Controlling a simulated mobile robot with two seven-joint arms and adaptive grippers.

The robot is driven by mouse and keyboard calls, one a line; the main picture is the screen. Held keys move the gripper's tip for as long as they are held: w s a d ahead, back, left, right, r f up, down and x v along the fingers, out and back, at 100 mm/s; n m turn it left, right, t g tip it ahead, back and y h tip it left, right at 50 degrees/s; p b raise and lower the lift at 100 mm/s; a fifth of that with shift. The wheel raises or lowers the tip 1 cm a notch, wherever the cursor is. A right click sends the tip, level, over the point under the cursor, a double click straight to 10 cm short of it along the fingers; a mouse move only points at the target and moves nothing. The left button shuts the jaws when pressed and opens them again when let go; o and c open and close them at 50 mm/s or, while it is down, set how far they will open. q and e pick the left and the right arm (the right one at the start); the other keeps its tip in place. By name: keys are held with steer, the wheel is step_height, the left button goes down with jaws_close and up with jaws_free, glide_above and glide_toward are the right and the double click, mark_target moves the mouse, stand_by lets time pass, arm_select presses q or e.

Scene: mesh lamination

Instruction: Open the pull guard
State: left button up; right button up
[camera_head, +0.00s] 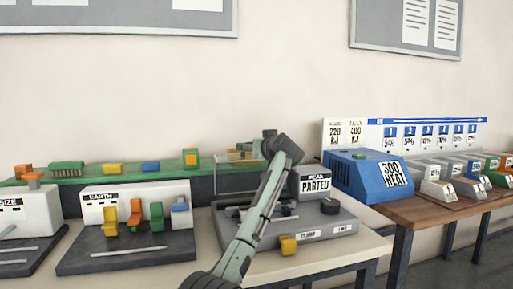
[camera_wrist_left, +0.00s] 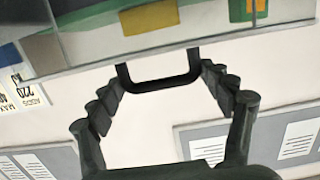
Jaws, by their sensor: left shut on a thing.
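The pull guard is a clear pane (camera_head: 232,159) on the grey machine marked "PEAK PARTED" in the head view. Its glassy edge also crosses the top of the left wrist view (camera_wrist_left: 228,42). A dark handle (camera_wrist_left: 160,84) sticks out from the guard's edge. My left gripper (camera_wrist_left: 162,76) is shut on this handle, with one finger at each side of it. In the head view my left gripper (camera_head: 269,140) is at the pane's upper right, and my forearm hides part of the machine. My right gripper is not in view.
The grey machine base (camera_head: 325,222) has a dark knob (camera_head: 330,206) and a yellow block (camera_head: 288,244) at its front. A blue heater box (camera_head: 366,176) stands to the right. A green shelf (camera_head: 125,171) with small blocks runs behind.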

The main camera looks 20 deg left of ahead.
arm_select(q)
steer(key=shift+d+r, duration=0.1)
steer(key=shift+r, duration=0.45)
steer(key=o, duration=1.4)
steer(key=shift+f, duration=0.3)
steer(key=v, duration=1.2)
